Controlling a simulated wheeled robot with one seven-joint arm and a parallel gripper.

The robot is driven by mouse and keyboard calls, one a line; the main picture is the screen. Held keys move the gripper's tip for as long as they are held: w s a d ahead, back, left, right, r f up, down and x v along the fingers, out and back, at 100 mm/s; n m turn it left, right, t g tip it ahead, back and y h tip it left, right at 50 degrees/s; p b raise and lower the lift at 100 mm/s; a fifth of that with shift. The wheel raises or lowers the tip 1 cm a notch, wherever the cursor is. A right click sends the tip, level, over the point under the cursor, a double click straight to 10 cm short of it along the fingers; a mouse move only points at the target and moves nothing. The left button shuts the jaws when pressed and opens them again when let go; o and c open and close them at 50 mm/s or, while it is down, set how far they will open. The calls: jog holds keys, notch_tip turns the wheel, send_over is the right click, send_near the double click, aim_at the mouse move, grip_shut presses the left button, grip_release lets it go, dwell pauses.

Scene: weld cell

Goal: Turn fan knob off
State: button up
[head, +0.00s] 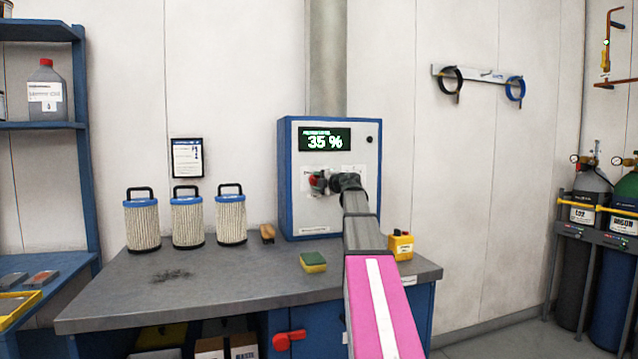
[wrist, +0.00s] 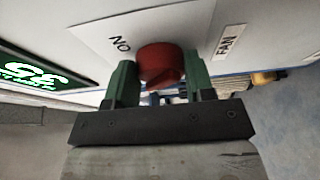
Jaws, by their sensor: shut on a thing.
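In the head view my gripper (head: 325,183) is at the knob, and my arm hides part of the panel. The box's display (head: 325,140) reads 35 %.
A grey workbench (head: 212,275) stands below the box. It bears several filter cartridges (head: 187,222), a sponge (head: 313,262), a brush (head: 268,233) and a small yellow box (head: 401,245). Gas cylinders (head: 575,265) stand at the right.

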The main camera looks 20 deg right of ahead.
dwell(0.4)
jog(key=o, duration=0.9)
jog(key=v, duration=1.1)
jog(key=shift+a, duration=0.1)
